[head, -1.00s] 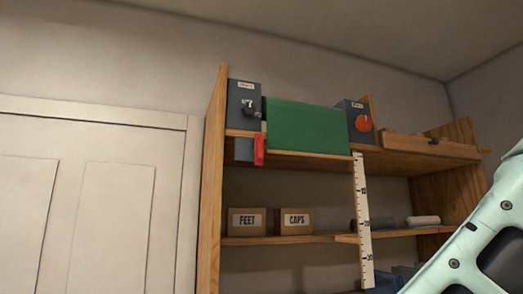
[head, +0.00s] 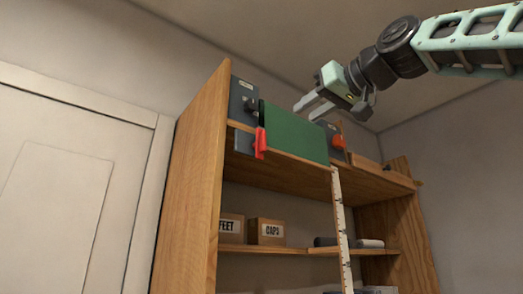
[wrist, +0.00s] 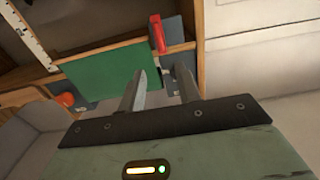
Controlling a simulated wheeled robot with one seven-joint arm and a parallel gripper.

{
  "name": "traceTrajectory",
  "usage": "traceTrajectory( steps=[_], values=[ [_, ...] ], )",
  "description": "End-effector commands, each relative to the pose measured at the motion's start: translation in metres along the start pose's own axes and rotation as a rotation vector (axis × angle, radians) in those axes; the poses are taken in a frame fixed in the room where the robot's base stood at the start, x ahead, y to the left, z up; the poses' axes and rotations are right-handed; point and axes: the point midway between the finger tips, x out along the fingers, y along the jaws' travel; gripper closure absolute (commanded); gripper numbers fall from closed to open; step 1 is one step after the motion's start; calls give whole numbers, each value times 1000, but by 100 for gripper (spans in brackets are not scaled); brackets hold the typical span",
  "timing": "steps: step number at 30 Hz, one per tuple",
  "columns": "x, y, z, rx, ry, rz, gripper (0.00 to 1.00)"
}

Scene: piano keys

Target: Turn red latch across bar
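The red latch (head: 260,143) stands upright at the lower left corner of the green panel (head: 295,132), beside a small grey plate (head: 243,142) on the upper shelf's front. The latch (wrist: 157,34) also shows above the fingers in the wrist view, at the edge of the green panel (wrist: 100,78). I cannot make out a separate bar. My gripper (head: 307,108) is raised in front of the upper shelf, to the right of the latch and above it. Its two fingers (wrist: 161,80) are apart with nothing between them. They appear clear of the latch.
A dark box with a knob (head: 244,102) is left of the panel, and one with a red-orange dial (head: 338,141) is right. A white ruler (head: 340,225) hangs below the shelf. Labelled boxes (head: 267,231) sit lower. A white door (head: 60,200) is at left.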

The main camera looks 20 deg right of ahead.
Motion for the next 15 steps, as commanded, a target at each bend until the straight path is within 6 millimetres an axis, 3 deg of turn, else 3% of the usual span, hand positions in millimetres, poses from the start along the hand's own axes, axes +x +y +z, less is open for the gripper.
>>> traceTrajectory(
  steps=[8, 15],
  values=[
    [21, 0, -8, 1, 0, 0, 66],
    [69, 0, -6, 2, -2, 0, 66]
  ],
)
